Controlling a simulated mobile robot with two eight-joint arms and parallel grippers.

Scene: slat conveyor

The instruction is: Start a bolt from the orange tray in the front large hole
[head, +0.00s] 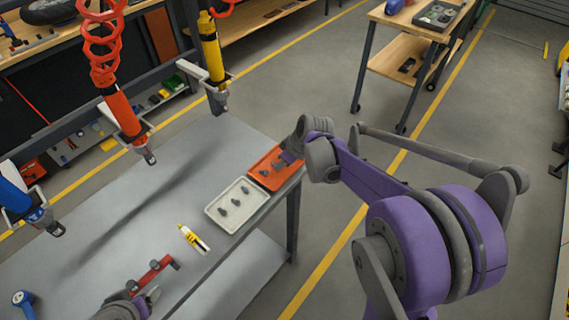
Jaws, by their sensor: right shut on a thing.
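The orange tray (256,177) lies at the table's right edge, with a small dark bolt (264,172) in it. My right gripper (283,160) reaches down over the tray's far right part. It is shut on a bolt, which its fingers mostly hide. My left gripper (146,295) is low at the bottom left, close to a red bar-like part (153,271) on the table. Whether its fingers are open or touch that part is unclear. I cannot make out the front large hole in this view.
A pale tray (223,222) with several dark bolts sits beside the orange tray. Red (122,115), yellow (210,48) and blue (14,197) tools hang above the table's far side. The table middle is clear.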

